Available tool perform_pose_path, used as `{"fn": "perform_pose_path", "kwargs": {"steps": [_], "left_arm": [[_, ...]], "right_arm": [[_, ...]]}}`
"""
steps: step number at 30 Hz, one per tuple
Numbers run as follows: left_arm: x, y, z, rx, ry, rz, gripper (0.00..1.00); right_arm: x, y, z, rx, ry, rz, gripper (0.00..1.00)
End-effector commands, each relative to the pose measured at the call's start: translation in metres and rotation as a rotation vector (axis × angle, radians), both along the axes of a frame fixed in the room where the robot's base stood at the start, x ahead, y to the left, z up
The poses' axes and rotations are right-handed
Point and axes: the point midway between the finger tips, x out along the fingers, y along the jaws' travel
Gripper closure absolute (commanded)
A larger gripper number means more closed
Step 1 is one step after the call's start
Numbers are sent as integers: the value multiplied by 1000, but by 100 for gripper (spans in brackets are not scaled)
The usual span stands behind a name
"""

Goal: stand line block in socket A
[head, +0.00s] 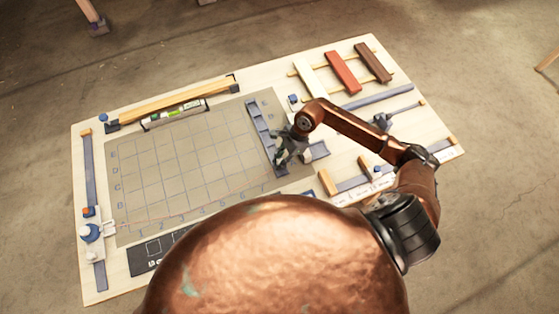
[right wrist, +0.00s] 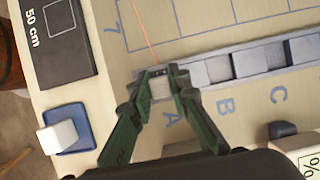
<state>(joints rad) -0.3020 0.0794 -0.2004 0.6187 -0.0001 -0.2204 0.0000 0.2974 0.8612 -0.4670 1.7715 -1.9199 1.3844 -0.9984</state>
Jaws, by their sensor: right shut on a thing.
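My right gripper (right wrist: 160,78) is shut on a small pale grey block (right wrist: 160,88), likely the line block, at the near end of the blue-grey socket rail (right wrist: 290,52). The letter A (right wrist: 171,117) is printed beside that end, so the block is at socket A. The fingers hide the socket, and I cannot tell whether the block is seated or just above it. A thin orange line (right wrist: 146,35) runs up to the gripper. In the head view my right gripper (head: 284,156) is over the rail (head: 257,115). My left gripper is not in view.
A white block (right wrist: 59,136) stands on a blue pad next to the rail end. A black "50 cm" card (right wrist: 50,50) lies beyond it. The gridded mat (head: 185,165) is clear. Coloured laths (head: 343,72) lie on a rack at the back right.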

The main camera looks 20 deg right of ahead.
Motion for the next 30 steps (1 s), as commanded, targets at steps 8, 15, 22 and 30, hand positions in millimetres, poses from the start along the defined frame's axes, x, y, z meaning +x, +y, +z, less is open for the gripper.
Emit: {"fn": "perform_pose_path", "kwargs": {"steps": [8,15,22,30], "left_arm": [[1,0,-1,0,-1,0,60],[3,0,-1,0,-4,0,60],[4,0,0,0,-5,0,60],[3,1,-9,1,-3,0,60]], "right_arm": [[0,0,-1,0,1,0,67],[0,0,-1,0,1,0,63],[0,-4,8,-2,-2,1,63],[0,-25,57,-5,-3,1,63]]}}
